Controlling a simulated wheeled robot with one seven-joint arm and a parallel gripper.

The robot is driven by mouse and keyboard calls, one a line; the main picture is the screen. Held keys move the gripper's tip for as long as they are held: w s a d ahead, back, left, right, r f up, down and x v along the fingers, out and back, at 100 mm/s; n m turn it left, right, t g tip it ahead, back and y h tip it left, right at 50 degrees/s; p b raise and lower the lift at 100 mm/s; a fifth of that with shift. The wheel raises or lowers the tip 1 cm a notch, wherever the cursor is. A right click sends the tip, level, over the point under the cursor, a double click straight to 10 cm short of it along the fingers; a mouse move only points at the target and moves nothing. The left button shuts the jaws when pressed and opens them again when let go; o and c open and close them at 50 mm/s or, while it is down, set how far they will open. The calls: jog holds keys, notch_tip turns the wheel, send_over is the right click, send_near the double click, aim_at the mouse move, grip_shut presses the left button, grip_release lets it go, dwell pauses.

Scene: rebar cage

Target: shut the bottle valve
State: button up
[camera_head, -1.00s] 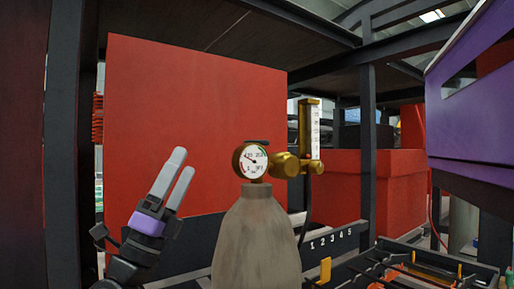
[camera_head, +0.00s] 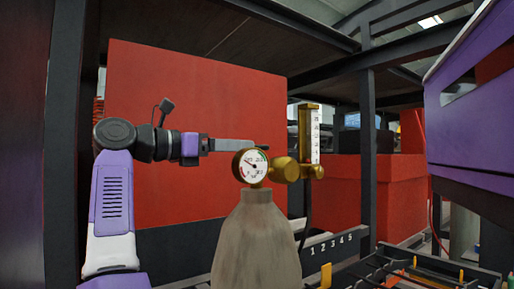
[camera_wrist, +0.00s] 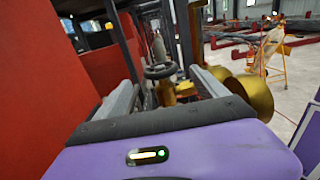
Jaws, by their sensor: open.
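The grey gas bottle (camera_head: 257,240) stands upright in the middle of the head view, with a round gauge (camera_head: 254,166) and brass fittings on top. Its valve is a small dark handwheel (camera_head: 263,147), seen edge-on just above the gauge and partly hidden by my fingers. My gripper (camera_head: 248,145) reaches in level from the left at the handwheel's height. In the wrist view the handwheel (camera_wrist: 160,71) appears between the tips of my two open fingers (camera_wrist: 163,76). I cannot tell whether either finger touches it.
A brass flowmeter (camera_head: 310,140) rises right of the gauge, and brass parts (camera_wrist: 250,96) sit close beside my right finger in the wrist view. A red panel (camera_head: 190,90) stands behind my arm. A rack with rods (camera_head: 400,270) lies low on the right.

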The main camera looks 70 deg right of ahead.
jog(key=x, duration=0.7)
jog(key=shift+s+d+p, duration=0.1)
jog(key=shift+p, duration=0.3)
jog(key=shift+r, duration=0.1)
jog(key=c, duration=1.4)
jog(key=shift+o, duration=0.2)
jog(key=shift+r+p, duration=0.1)
jog(key=shift+p, duration=0.3)
